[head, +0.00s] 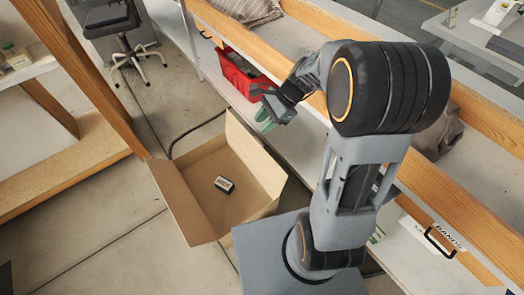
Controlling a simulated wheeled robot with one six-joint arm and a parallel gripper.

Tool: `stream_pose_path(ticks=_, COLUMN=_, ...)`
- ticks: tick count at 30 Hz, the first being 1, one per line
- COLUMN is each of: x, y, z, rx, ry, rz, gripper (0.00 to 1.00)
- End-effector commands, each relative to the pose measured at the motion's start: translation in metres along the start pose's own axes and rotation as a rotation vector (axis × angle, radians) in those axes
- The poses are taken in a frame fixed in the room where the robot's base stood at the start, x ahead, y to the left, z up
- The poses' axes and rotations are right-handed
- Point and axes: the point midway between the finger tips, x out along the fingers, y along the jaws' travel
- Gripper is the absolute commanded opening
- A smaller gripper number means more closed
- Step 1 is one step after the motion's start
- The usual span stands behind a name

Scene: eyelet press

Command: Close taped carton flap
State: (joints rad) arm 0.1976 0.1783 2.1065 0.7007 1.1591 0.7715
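An open brown carton (210,165) stands on the concrete floor in front of my base. Its left flap (182,203) leans outward, and another flap (255,152) stands up along the far right side. No tape can be made out on the flaps. A small dark item with a pale top (224,185) lies on the carton's bottom. My gripper (262,101) is above and beyond the carton's far right corner, apart from the flaps. It points left; its fingers are small and dark, and I cannot tell their gap. My arm hides part of the right side.
A red bin (243,75) and a green object (266,120) are just behind my gripper. A long wood-edged bench (470,222) runs along the right. A wooden post (92,75) and shelf stand left. A stool (125,45) is farther back; a dark cable (190,130) lies on the floor.

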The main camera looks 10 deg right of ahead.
Motion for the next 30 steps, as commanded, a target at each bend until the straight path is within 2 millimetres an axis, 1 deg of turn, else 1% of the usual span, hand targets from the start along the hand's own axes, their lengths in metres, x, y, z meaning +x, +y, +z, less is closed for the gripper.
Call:
stream_pose_path(ticks=1, x=0.036, y=-0.012, z=-0.037, rx=0.180, ry=-0.093, rz=-0.011, gripper=0.34)
stream_pose_path(ticks=2, x=0.048, y=-0.021, z=-0.051, rx=0.287, ry=-0.150, rz=-0.020, gripper=0.34)
stream_pose_path(ticks=3, x=0.064, y=-0.032, z=-0.070, rx=0.427, ry=-0.227, rz=-0.029, gripper=0.34)
stream_pose_path(ticks=5, x=0.088, y=-0.047, z=-0.102, rx=0.634, ry=-0.346, rz=-0.036, gripper=0.34)
stream_pose_path(ticks=6, x=0.103, y=-0.056, z=-0.124, rx=0.768, ry=-0.426, rz=-0.038, gripper=0.34)
stream_pose_path(ticks=8, x=0.126, y=-0.068, z=-0.158, rx=0.961, ry=-0.550, rz=-0.036, gripper=0.34)
stream_pose_path(ticks=9, x=0.141, y=-0.075, z=-0.181, rx=1.080, ry=-0.631, rz=-0.032, gripper=0.34)
stream_pose_path(ticks=11, x=0.162, y=-0.082, z=-0.216, rx=1.248, ry=-0.753, rz=-0.021, gripper=0.34)
stream_pose_path(ticks=12, x=0.175, y=-0.086, z=-0.239, rx=1.350, ry=-0.833, rz=-0.011, gripper=0.34)
stream_pose_path(ticks=14, x=0.194, y=-0.089, z=-0.272, rx=1.486, ry=-0.948, rz=0.006, gripper=0.34)
stream_pose_path(ticks=15, x=0.205, y=-0.089, z=-0.292, rx=1.565, ry=-1.021, rz=0.019, gripper=0.34)
stream_pose_path(ticks=18, x=0.230, y=-0.088, z=-0.337, rx=1.727, ry=-1.187, rz=0.051, gripper=0.34)
stream_pose_path(ticks=21, x=0.249, y=-0.083, z=-0.370, rx=1.840, ry=-1.319, rz=0.082, gripper=0.34)
stream_pose_path(ticks=24, x=0.261, y=-0.078, z=-0.393, rx=1.911, ry=-1.415, rz=0.107, gripper=0.34)
stream_pose_path(ticks=27, x=0.268, y=-0.076, z=-0.406, rx=1.948, ry=-1.473, rz=0.122, gripper=0.34)
stream_pose_path(ticks=30, x=0.274, y=-0.080, z=-0.408, rx=1.965, ry=-1.500, rz=0.131, gripper=0.34)
